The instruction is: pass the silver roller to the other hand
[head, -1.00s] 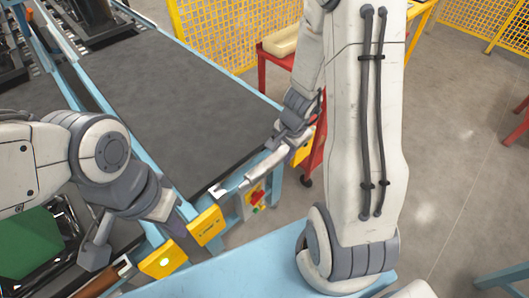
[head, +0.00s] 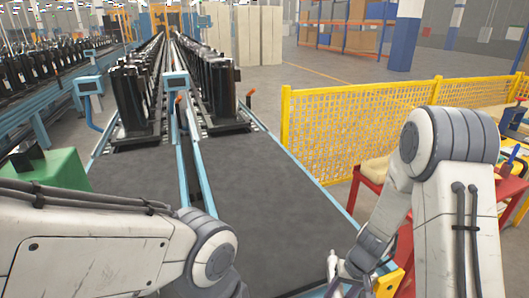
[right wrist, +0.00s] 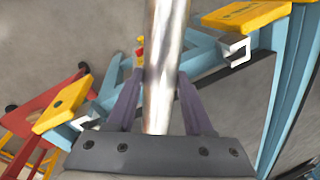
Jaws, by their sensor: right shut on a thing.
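The silver roller (right wrist: 163,65) is a shiny metal cylinder that stands upright through the middle of the right wrist view. My right gripper (right wrist: 158,102) is shut on it, with one dark finger on each side. The roller's far end runs out of the top of that view. In the head view my right gripper is low, right of centre, by the conveyor's near right corner, with a pale silver piece (head: 332,264) beside it. My left arm comes in from the left in the head view, but its gripper is below the picture edge.
A wide dark conveyor bed (head: 265,195) with blue rails lies ahead, with rows of black compressors (head: 133,90) farther off. A yellow mesh fence (head: 345,120) stands to the right. A red table (head: 372,172) is behind my right arm. A green box (head: 45,170) is at left.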

